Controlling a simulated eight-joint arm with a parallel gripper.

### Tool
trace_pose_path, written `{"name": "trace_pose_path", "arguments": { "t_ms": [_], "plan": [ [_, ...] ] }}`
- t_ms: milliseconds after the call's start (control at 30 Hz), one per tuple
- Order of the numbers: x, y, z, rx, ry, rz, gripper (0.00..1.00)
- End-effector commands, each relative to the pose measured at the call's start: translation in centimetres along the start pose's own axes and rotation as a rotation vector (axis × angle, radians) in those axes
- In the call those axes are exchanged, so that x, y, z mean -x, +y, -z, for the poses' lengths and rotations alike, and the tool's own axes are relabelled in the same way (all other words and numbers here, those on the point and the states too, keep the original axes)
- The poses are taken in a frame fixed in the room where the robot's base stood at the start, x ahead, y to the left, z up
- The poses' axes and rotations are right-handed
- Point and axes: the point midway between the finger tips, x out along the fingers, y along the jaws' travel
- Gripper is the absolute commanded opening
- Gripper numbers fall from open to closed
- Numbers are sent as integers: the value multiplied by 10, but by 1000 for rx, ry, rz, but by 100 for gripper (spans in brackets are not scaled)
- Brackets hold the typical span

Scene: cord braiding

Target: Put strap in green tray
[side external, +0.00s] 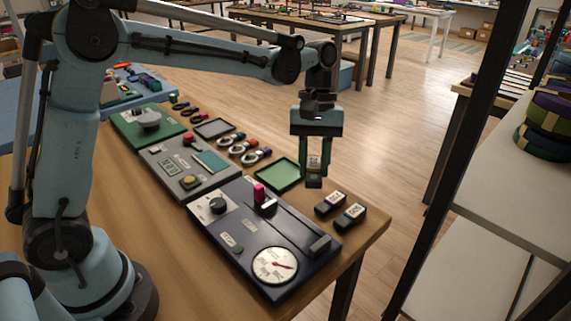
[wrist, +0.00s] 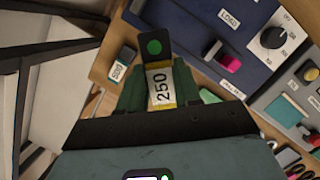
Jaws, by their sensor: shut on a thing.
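My gripper (side external: 315,172) is shut on a black piece with a white label reading 250 (wrist: 160,86), a yellow band and a green dot on its black end. I cannot tell for certain that this is the strap. The held piece also shows in the side view (side external: 314,162), upright between the fingers and above the table's far edge. The green tray (side external: 277,174) lies flat on the table, just left of the held piece in the side view, and looks empty. In the wrist view only a sliver of the tray (wrist: 208,96) shows past the finger.
Two black labelled pieces (side external: 329,203) (side external: 351,217) lie right of the tray. A dark blue panel (side external: 235,238) with dial and pink knob stands in front. A grey panel (side external: 187,166), ringed coloured items (side external: 250,150) and a dark tray (side external: 213,129) lie to the left.

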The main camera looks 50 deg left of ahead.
Motion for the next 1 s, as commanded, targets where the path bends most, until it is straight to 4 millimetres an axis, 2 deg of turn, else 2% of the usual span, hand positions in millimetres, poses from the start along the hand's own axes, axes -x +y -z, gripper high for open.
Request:
{"name": "trace_pose_path", "arguments": {
  "t_ms": [33,300,500,700,1000],
  "plan": [
    [1,-2,18,-53,0,16,0],
    [-3,-29,102,-395,0,113,0],
    [-11,-55,148,-601,1,169,0],
    [-16,-71,169,-707,2,199,0],
    [-33,-73,177,-727,2,204,0]
  ]
}}
